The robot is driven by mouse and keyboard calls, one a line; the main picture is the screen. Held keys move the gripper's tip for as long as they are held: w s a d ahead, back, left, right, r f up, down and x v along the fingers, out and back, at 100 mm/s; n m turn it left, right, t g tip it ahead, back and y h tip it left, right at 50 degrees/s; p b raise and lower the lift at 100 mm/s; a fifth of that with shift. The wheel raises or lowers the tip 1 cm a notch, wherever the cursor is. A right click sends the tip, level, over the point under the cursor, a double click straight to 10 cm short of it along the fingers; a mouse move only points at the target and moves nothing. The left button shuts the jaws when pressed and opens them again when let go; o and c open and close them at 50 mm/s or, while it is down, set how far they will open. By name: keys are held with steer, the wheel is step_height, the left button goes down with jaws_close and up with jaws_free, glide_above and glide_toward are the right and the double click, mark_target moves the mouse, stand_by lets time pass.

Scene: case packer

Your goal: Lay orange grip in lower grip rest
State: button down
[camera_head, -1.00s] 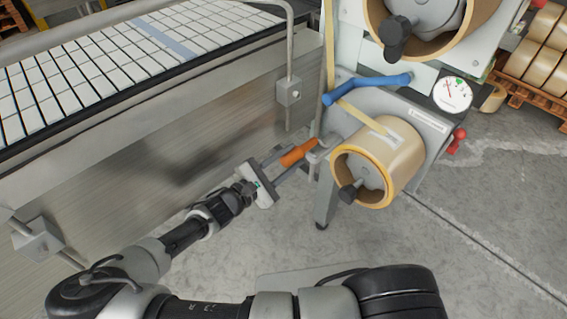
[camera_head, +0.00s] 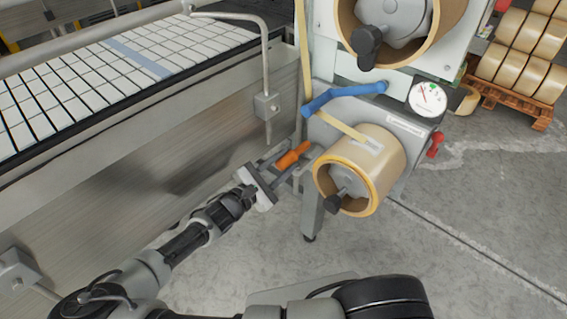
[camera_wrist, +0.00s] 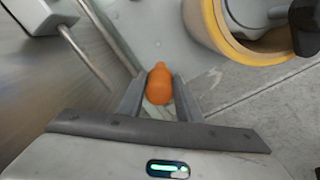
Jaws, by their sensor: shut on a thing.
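The orange grip (camera_head: 294,154) is between the fingers of my gripper (camera_head: 284,162), beside the lower tape roll (camera_head: 362,172). In the wrist view the orange grip (camera_wrist: 159,84) shows end-on between the two fingertips of my gripper (camera_wrist: 159,92), which is shut on it. In the head view the grip's far end reaches close to the grey machine frame left of the roll. The lower grip rest cannot be made out clearly; it may lie behind the grip and fingers.
A blue lever (camera_head: 343,94) sits above the lower roll. A dial gauge (camera_head: 427,96) and a red knob (camera_head: 436,144) are to its right. The conveyor (camera_head: 120,70) with its metal side wall runs along the left. Bare floor lies below the roll.

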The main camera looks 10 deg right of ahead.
steer(key=shift+f, duration=0.25)
steer(key=shift+s+f+b, duration=0.15)
steer(key=shift+f+b, duration=0.75)
steer(key=shift+f, duration=0.25)
jaws_free()
stand_by(0.5)
steer(key=shift+a, duration=0.1)
steer(key=p+v, duration=0.1)
steer(key=v, duration=0.9)
stand_by(1.0)
stand_by(0.4)
